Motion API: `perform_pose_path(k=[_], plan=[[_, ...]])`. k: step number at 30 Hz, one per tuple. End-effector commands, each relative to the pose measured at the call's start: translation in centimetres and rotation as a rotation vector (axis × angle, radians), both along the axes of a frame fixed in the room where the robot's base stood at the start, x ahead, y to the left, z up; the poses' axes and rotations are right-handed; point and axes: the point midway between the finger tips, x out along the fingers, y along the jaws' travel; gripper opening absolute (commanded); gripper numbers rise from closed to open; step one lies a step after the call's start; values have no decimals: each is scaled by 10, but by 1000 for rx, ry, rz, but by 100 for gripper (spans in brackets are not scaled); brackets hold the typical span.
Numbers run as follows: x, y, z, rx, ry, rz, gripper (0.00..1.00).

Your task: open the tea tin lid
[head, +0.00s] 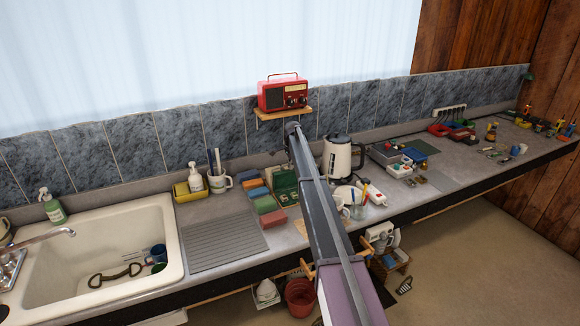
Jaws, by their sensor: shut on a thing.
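A dark green box-like tin (284,181), which looks like the tea tin, stands on the counter just left of my arm in the head view. Its right side is partly covered by the arm. It is too small to tell how its lid stands. My arm rises from the bottom of the picture to a point below the red radio. My gripper is not visible; the arm seems to hide it, so its contact with the tin or lid cannot be seen.
Coloured blocks (265,204) lie left of the tin. A kettle (340,158) and a glass with pencils (360,204) stand right of my arm. A red radio (284,94) sits on a shelf above. The ribbed drainboard (225,246) beside the sink (170,235) is clear.

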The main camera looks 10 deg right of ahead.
Motion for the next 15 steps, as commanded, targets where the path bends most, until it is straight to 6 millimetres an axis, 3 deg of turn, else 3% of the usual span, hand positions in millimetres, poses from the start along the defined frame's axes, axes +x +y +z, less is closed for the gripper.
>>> perform_pose_path(k=[10, 11, 12, 15], plan=[[1, 4, 0, -1, 0, 4, 0], [1, 5, 0, -1, 0, 5, 15], [1, 5, 0, -1, 0, 5, 23], [1, 6, 0, -1, 0, 6, 23]])
